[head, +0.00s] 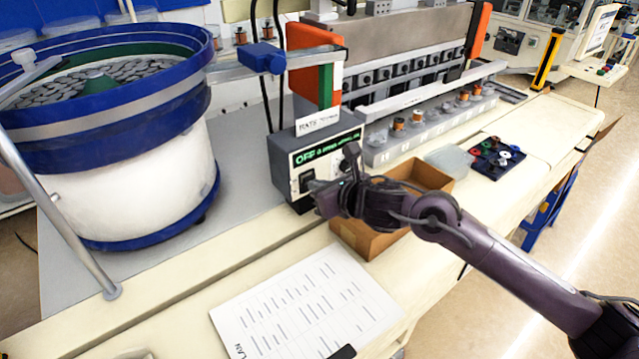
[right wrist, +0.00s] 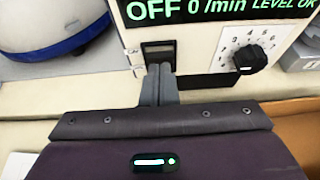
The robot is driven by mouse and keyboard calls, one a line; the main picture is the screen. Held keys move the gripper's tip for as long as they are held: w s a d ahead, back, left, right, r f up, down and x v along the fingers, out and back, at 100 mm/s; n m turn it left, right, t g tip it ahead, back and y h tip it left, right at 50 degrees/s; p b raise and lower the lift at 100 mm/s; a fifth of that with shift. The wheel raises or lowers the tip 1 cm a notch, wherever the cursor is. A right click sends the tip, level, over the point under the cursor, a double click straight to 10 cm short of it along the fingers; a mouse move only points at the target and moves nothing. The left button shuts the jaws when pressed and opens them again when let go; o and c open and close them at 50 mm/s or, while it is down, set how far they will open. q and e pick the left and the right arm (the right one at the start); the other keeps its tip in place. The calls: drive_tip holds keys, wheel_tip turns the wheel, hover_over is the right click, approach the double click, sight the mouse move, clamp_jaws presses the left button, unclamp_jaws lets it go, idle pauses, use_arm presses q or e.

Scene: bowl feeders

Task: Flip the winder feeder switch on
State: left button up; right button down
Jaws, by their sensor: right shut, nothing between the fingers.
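The winder feeder's control box (head: 328,153) stands beside the bowl feeder, and its green display reads OFF and 0 /min. Its dark switch (head: 307,180) is at the lower left of the front face. In the right wrist view the switch (right wrist: 158,50) sits in a dark frame under the display. My right gripper (head: 314,187) is in front of the switch. In the right wrist view its closed, empty fingers (right wrist: 160,67) point at the switch's lower part. Whether they touch it, I cannot tell. My left gripper is not clearly seen.
A black dial (right wrist: 250,59) is right of the switch. The bowl feeder (head: 130,170) with a blue rim stands left. An open cardboard box (head: 372,240) is below my right arm. A printed sheet (head: 305,305) lies in front on the bench.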

drive_tip(key=shift+r, duration=0.1)
drive_tip(key=shift+w+a+r+g+h+p, duration=0.15)
drive_tip(key=shift+r+g+p, duration=0.05)
drive_tip(key=shift+r+p, duration=0.4)
drive_tip(key=shift+w+a+r+g+h+p, duration=0.2)
drive_tip(key=shift+r+p, duration=0.25)
drive_tip(key=shift+p, duration=0.2)
drive_tip(key=shift+d, duration=0.1)
